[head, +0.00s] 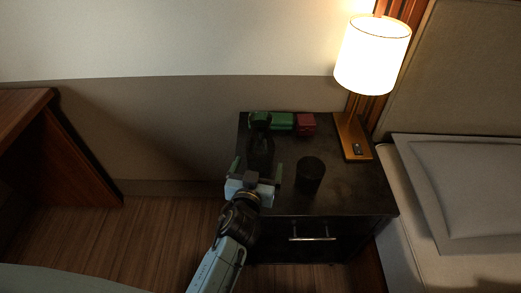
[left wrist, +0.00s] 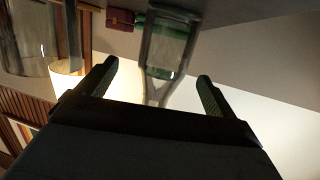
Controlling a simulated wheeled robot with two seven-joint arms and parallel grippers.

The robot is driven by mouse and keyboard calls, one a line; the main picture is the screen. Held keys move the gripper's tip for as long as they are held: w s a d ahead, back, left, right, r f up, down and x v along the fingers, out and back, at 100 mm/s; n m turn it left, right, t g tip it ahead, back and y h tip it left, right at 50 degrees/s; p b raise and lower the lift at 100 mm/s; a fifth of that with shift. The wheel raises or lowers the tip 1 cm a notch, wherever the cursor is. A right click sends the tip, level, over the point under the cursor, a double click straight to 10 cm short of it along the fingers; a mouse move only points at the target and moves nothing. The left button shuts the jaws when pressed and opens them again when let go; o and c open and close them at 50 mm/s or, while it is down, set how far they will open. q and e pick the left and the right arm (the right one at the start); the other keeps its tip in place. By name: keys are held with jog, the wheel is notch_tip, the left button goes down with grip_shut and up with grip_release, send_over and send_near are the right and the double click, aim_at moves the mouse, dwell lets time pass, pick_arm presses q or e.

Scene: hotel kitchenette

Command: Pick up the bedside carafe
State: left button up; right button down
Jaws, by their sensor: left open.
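The bedside carafe (head: 260,148) is a dark, see-through vessel with a flared top. It stands upright on the left part of the dark nightstand (head: 340,190). My left gripper (head: 257,168) is open at the nightstand's left front, with the carafe in line between its fingers. In the left wrist view, which is upside down, the glass carafe (left wrist: 168,48) shows between and beyond the open fingers of the left gripper (left wrist: 157,82). I see no finger touching it, but the remaining gap is hard to judge. My right gripper is not in view.
A dark tumbler (head: 310,175) stands right of the gripper. A green box (head: 283,121) and a red box (head: 306,124) lie behind the carafe. A lit lamp (head: 372,55) stands at the back right. A bed (head: 470,190) is at right, a wooden desk (head: 60,140) at left.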

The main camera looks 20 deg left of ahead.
aim_at(258, 155)
pick_arm(q)
jog(key=shift+w, duration=0.5)
jog(key=w, duration=0.1)
jog(key=w+a, duration=0.1)
jog(key=w, duration=0.1)
jog(key=shift+w+r, duration=0.1)
jog(key=shift+w, duration=0.1)
jog(key=shift+w+f, duration=0.25)
jog(key=shift+w, duration=0.25)
jog(key=shift+w+a, duration=0.1)
jog(key=shift+w, duration=0.2)
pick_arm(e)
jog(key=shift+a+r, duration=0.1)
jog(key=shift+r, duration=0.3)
pick_arm(q)
jog(key=c, duration=1.4)
jog(key=shift+r, duration=0.15)
jog(key=shift+c, duration=0.7)
jog(key=shift+r, duration=0.15)
